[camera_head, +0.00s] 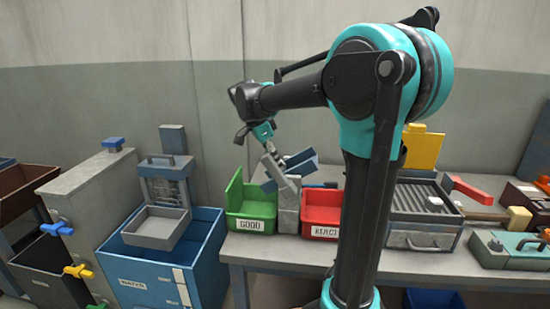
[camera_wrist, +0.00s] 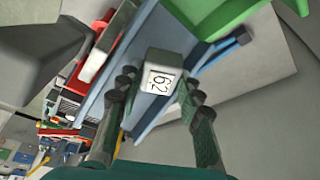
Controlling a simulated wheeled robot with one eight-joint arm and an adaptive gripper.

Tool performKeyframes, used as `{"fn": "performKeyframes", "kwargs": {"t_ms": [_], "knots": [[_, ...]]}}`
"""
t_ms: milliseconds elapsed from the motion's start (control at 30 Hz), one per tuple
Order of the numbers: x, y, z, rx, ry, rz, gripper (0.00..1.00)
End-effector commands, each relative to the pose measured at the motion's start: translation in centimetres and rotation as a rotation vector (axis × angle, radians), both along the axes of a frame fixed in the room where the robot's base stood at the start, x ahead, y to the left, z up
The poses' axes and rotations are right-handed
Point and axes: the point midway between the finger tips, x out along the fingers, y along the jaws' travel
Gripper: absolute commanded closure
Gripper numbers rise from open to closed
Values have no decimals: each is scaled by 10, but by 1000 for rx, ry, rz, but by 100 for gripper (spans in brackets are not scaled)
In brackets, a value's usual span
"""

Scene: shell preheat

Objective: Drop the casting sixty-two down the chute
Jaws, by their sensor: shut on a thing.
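A grey block-shaped casting with a white label reading 62 (camera_wrist: 160,80) sits between the two fingers of my gripper (camera_wrist: 160,100) in the wrist view. In the head view my gripper (camera_head: 272,150) points down over the bench, and the casting is hard to tell apart from the grey parts there. The blue-grey chute (camera_head: 302,158) slopes on a grey stand (camera_head: 288,208) between the green and red bins. My gripper is at the chute's upper left side. In the wrist view the chute (camera_wrist: 128,62) runs behind the casting; I cannot tell whether they touch.
The green GOOD bin (camera_head: 252,201) and the red bin (camera_head: 321,209) flank the stand. A ribbed grey tray (camera_head: 423,194) is to the right. A blue crate (camera_head: 205,252) and a grey cabinet (camera_head: 88,205) stand to the left.

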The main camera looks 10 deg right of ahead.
Motion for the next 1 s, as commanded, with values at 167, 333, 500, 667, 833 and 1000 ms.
{"fn": "performKeyframes", "kwargs": {"t_ms": [167, 333, 500, 667, 833, 1000], "knots": [[0, 0, 0, 0, 0, 0, 96], [0, 0, 0, 0, 0, 0, 46], [0, 0, 0, 0, 0, 0, 40], [0, 0, 0, 0, 0, 0, 40], [-1, 5, 12, 0, 1, 2, 40], [-3, 17, 41, 0, 0, 1, 40]]}}
